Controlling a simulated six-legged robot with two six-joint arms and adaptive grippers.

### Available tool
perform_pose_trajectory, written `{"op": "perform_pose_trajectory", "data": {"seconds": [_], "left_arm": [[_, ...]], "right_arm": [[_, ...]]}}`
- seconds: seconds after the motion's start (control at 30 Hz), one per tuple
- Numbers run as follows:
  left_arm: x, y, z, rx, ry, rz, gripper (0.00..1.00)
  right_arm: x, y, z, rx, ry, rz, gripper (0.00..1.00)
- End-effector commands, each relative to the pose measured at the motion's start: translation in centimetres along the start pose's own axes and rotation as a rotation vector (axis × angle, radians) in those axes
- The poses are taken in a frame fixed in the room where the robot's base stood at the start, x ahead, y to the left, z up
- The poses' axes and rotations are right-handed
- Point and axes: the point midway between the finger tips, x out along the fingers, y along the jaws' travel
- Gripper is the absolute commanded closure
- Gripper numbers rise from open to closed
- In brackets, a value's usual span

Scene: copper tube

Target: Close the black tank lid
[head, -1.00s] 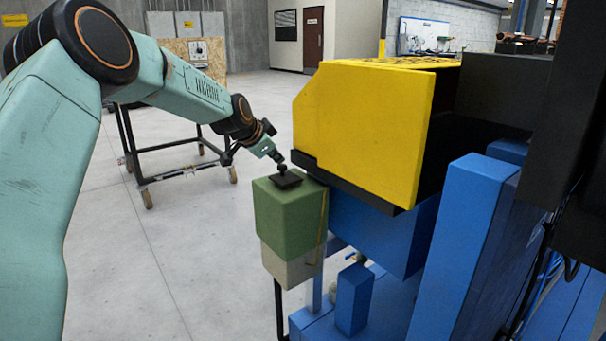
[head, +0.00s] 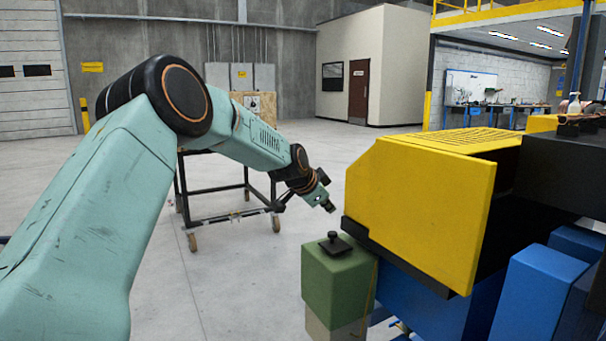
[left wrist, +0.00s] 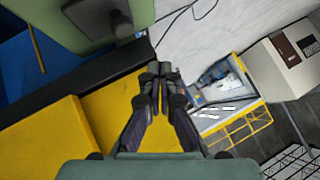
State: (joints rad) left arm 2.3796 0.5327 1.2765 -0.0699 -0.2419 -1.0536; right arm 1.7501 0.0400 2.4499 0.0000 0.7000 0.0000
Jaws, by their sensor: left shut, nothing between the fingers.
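The black tank lid (head: 333,245) is a small square plate with a round knob. It lies flat on top of the green tank (head: 338,285), beside the yellow machine cover. My left gripper (head: 329,206) is shut and empty, above the knob and apart from it. In the left wrist view the shut fingers (left wrist: 160,70) show in the middle, and the lid (left wrist: 92,18) with its knob is at the upper left on the green tank (left wrist: 140,12). My right gripper is not in view.
The yellow machine cover (head: 425,205) with its black lower edge stands close to the right of the tank. Blue machine blocks (head: 540,290) are at the lower right. A black wheeled cart (head: 225,215) stands behind my left arm. The grey floor to the left is open.

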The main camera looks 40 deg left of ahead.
Motion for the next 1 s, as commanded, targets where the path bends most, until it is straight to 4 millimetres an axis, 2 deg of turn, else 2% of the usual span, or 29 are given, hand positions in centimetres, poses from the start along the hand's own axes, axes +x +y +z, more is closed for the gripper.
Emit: {"op": "perform_pose_trajectory", "data": {"seconds": [0.03, 0.2, 0.63, 0.8, 1.0], "left_arm": [[-0.6, -0.2, -0.8, 0.002, -0.001, 0.001, 1.0], [-3.2, -1.1, -0.6, -0.002, 0.002, 0.001, 1.0], [-8.1, -2.7, -0.3, -0.002, 0.002, 0.0, 1.0], [-9.2, -3.1, -0.1, 0.0, 0.0, 0.001, 1.0], [-9.6, -3.3, 0.0, 0.0, 0.0, 0.0, 1.0]], "right_arm": [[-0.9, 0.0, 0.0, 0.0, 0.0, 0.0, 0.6], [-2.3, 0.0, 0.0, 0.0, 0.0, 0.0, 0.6], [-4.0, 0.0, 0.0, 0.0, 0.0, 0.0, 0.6], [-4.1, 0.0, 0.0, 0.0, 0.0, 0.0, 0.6], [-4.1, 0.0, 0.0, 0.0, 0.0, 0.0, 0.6]]}}
